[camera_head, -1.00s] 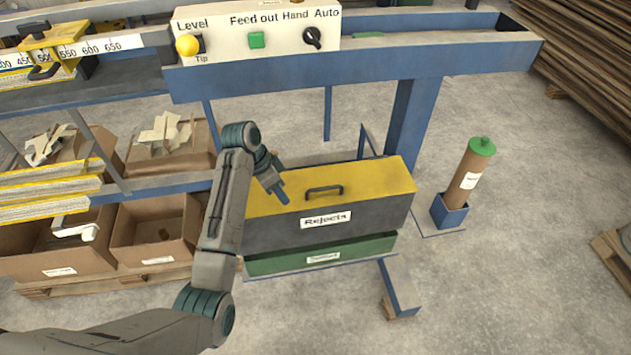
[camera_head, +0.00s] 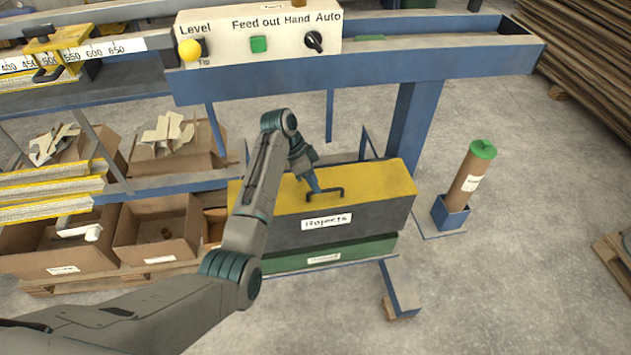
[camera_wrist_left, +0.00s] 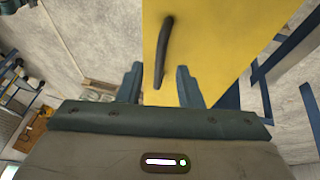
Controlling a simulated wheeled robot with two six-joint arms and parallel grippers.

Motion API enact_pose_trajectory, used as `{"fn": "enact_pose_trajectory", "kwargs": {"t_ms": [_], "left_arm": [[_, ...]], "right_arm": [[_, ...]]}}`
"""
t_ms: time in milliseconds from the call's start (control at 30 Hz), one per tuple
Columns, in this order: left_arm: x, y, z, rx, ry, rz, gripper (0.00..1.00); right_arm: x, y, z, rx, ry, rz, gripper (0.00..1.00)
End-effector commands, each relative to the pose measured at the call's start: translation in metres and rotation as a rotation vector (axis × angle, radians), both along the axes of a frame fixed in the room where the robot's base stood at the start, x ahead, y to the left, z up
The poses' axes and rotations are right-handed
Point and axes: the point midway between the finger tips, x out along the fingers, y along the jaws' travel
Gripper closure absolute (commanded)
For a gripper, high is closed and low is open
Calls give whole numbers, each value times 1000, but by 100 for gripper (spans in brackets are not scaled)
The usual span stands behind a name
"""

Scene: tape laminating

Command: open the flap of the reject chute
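The reject chute (camera_head: 290,233) is a dark grey box labelled Rejects, with a yellow flap (camera_head: 375,180) lying flat on top, closed. A black bar handle (camera_head: 336,191) stands on the flap. My left gripper (camera_head: 315,188) is over the flap at the left end of the handle and partly covers it. In the left wrist view, its two fingers (camera_wrist_left: 157,85) are apart, and the near end of the dark handle (camera_wrist_left: 165,50) lies between them, over the yellow flap (camera_wrist_left: 225,40). Whether the fingers touch the handle cannot be told. My right gripper is out of view.
A green bin (camera_head: 375,246) sits under the chute. The blue machine frame (camera_head: 460,62) with a control panel (camera_head: 225,42) runs behind. A brown tube with a green cap (camera_head: 470,170) stands at right. Cardboard boxes (camera_head: 150,225) stand at left.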

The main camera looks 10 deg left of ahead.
Motion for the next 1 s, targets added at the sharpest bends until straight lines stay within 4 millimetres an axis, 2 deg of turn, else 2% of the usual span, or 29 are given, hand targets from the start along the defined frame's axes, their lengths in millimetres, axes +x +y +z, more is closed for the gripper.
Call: {"fn": "enact_pose_trajectory", "kwargs": {"t_ms": [200, 467, 633, 667, 1000], "left_arm": [[-1, -8, -15, -1, 0, -1, 67], [-1, -8, -17, -1, -1, -1, 67], [-1, -8, -17, -1, -2, 0, 97], [-1, -8, -17, -1, -1, -1, 100], [0, -7, -14, 0, -1, -1, 100]], "right_arm": [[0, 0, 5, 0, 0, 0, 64], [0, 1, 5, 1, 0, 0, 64], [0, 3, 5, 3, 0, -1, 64], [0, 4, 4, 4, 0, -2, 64], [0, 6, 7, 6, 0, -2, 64]]}}
